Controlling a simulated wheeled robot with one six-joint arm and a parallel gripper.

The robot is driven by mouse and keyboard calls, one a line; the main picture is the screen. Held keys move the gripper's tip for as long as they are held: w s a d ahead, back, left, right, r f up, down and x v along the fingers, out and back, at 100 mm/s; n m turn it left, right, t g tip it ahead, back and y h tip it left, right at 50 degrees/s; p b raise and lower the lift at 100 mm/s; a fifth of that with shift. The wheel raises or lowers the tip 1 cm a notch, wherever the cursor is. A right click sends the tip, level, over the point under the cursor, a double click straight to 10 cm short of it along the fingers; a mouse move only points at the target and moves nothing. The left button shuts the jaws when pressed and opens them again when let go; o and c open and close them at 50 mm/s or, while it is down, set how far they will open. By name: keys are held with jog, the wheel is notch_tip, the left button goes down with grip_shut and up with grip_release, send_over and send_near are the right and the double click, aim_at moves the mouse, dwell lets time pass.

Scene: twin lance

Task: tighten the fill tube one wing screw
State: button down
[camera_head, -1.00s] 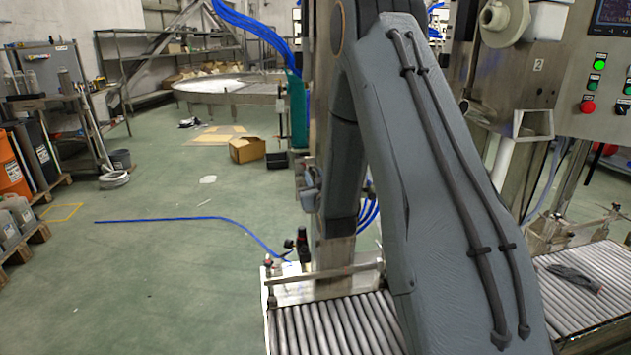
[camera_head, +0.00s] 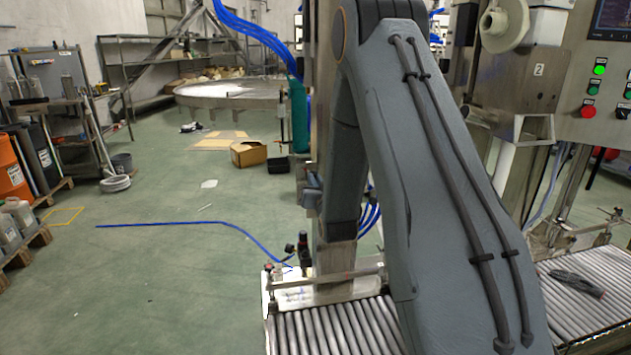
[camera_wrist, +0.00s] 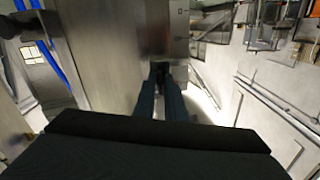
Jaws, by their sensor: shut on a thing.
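In the wrist view my gripper (camera_wrist: 159,72) reaches forward, its two dark fingers close together at the tips against a metal part of the machine. A small dark thing shows between the fingertips. It sits where the wing screw would be, but its shape is mostly hidden by the fingers. A broad steel column (camera_wrist: 95,45) stands just left of the fingers. In the head view my arm covers the middle, and my gripper and the wing screw are out of sight behind it.
A roller conveyor (camera_head: 335,325) lies below my arm, with another conveyor section (camera_head: 590,300) at the right. A control panel (camera_head: 608,80) with buttons stands at the upper right. A cardboard box (camera_head: 248,153) lies on the open green floor (camera_head: 150,270) at left.

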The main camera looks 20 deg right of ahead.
jog(key=shift+w+r, duration=0.3)
